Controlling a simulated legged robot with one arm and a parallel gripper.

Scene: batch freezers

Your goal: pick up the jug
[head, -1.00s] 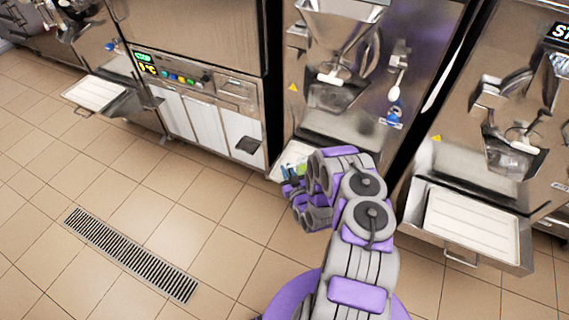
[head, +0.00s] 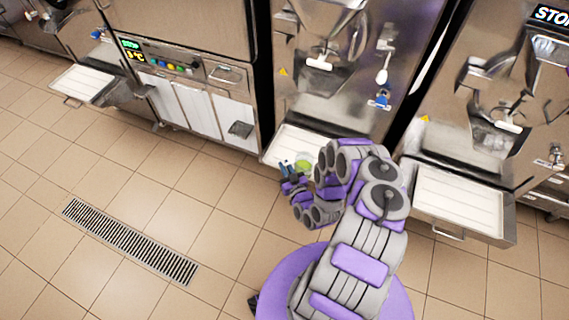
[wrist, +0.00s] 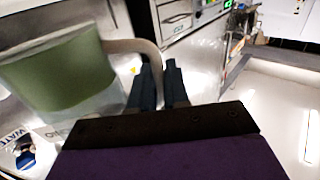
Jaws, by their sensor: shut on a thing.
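The jug is clear with a green filling (head: 303,166) and shows in front of the middle machine's tray, mostly hidden behind my arm in the head view. In the wrist view the jug (wrist: 58,75) fills the left side, with its grey handle (wrist: 136,47) reaching right to my fingers. My gripper (wrist: 162,84) is shut on the handle. In the head view my gripper (head: 286,167) is small, at the left of the jug. Whether the jug is clear of the tray cannot be told.
The middle tray (head: 290,140) juts from its machine behind the jug. Another tray (head: 458,203) juts out at right, and one (head: 82,84) at far left. Machine fronts line the back. The tiled floor with a drain grate (head: 130,242) is open at left.

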